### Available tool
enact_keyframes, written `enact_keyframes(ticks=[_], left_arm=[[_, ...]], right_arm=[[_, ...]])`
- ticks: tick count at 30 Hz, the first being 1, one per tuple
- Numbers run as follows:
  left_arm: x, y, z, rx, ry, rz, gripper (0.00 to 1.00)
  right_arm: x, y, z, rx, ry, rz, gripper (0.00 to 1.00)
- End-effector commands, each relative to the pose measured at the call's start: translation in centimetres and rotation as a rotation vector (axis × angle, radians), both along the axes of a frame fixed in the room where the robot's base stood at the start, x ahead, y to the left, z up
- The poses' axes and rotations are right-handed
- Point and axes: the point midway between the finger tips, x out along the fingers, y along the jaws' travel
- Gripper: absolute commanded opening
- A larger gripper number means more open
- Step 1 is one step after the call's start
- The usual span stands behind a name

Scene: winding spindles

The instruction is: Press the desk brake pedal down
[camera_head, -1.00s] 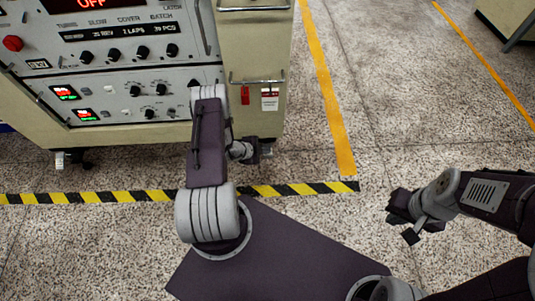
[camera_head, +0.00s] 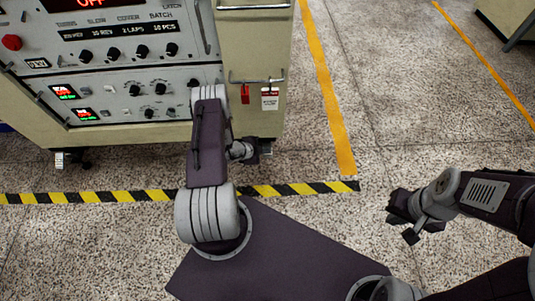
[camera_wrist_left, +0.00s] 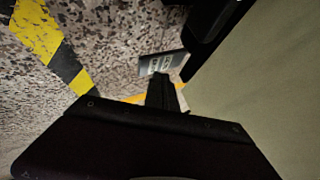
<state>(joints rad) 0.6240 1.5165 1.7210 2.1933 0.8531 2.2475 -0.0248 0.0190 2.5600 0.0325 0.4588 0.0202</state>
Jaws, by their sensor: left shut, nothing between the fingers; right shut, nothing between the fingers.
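My left gripper (camera_head: 259,150) is shut and empty, low beside the bottom right corner of the cream control desk (camera_head: 262,55). In the left wrist view its closed dark fingers (camera_wrist_left: 163,92) point toward a small grey plate (camera_wrist_left: 162,64) with two pale marks, near the floor. I cannot tell whether this plate is the brake pedal, or whether the fingertips touch it. In the head view my left arm and gripper hide much of that corner. My right gripper (camera_head: 405,217) is shut and empty, over bare floor at the right.
The desk has a front panel with knobs and a red button (camera_head: 12,42). A caster (camera_head: 72,159) stands under its left side. Yellow-black tape (camera_head: 130,196) crosses the floor.

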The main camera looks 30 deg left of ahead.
Motion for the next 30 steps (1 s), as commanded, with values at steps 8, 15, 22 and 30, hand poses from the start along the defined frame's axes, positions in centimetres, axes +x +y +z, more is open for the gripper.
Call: enact_keyframes(ticks=[8,15,22,30], left_arm=[[0.01,0.01,-0.33,0.000,0.000,0.000,0.00],[0.00,0.00,-0.47,0.000,0.000,0.000,0.00],[0.00,0.01,-0.76,0.000,0.000,0.000,0.00],[0.01,0.01,-1.09,0.000,0.000,0.000,0.00]], right_arm=[[-0.01,0.00,-0.23,0.000,0.000,0.000,0.00],[0.00,0.00,-0.34,0.000,0.000,0.000,0.00],[0.00,0.00,-0.58,0.000,0.000,0.000,0.00],[0.00,0.00,-0.85,0.000,0.000,0.000,0.00]])
